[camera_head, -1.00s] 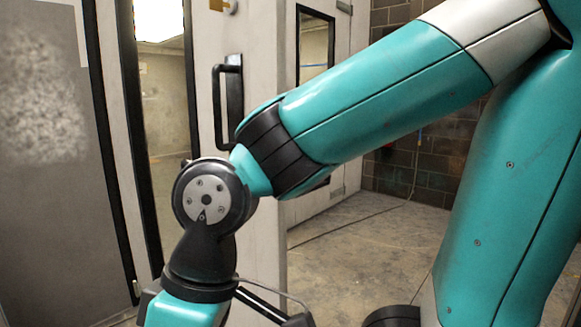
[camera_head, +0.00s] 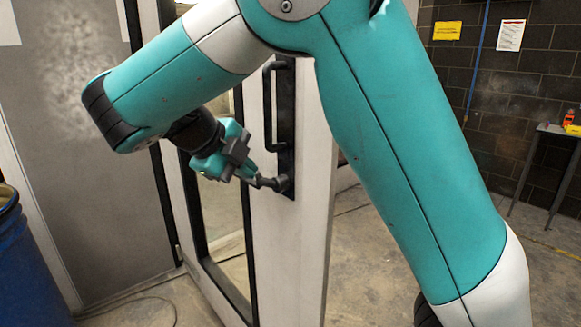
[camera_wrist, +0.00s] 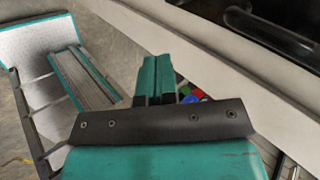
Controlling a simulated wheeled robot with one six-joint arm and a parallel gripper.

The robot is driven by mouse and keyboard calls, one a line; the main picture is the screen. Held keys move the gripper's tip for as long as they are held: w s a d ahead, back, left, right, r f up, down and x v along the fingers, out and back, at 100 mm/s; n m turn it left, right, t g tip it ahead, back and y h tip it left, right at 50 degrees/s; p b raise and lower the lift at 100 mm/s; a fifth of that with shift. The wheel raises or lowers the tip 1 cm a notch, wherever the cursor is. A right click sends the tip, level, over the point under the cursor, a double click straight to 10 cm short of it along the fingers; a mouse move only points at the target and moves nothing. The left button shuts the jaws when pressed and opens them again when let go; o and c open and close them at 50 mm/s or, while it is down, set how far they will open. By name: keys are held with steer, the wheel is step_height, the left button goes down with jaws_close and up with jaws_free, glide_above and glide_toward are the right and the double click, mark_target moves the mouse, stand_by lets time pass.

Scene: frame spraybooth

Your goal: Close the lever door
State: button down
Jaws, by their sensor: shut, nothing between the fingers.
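The door (camera_head: 293,240) is a pale panel with a dark-framed window, standing at an angle to the grey wall panel on the left. It carries a black pull handle (camera_head: 282,105) and a black lever (camera_head: 272,183) low on the handle plate. My gripper (camera_head: 252,176) is shut and empty, right beside the lever; I cannot tell whether they touch. In the wrist view the closed fingers (camera_wrist: 158,78) show in front of the pale door surface (camera_wrist: 185,45), with a dark fitting (camera_wrist: 268,25) at top right. My arm hides the door's upper part.
A blue drum (camera_head: 28,265) stands at the left edge. A small table (camera_head: 557,131) with an orange item stands at the far right by a dark brick wall (camera_head: 540,75). A cable lies on the floor, which is otherwise open on the right.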

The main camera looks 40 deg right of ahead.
steer(key=m, duration=0.3)
steer(key=b, duration=0.7)
glide_toward(300, 185)
steer(key=shift+g+h, duration=0.3)
steer(key=x, duration=0.6)
steer(key=shift+w+a+f, duration=0.25)
steer(key=shift+a+f, duration=0.1)
steer(key=shift+a, duration=0.05)
steer(key=shift+d+f, duration=0.15)
steer(key=shift+d, duration=0.3)
steer(key=shift+d, duration=0.1)
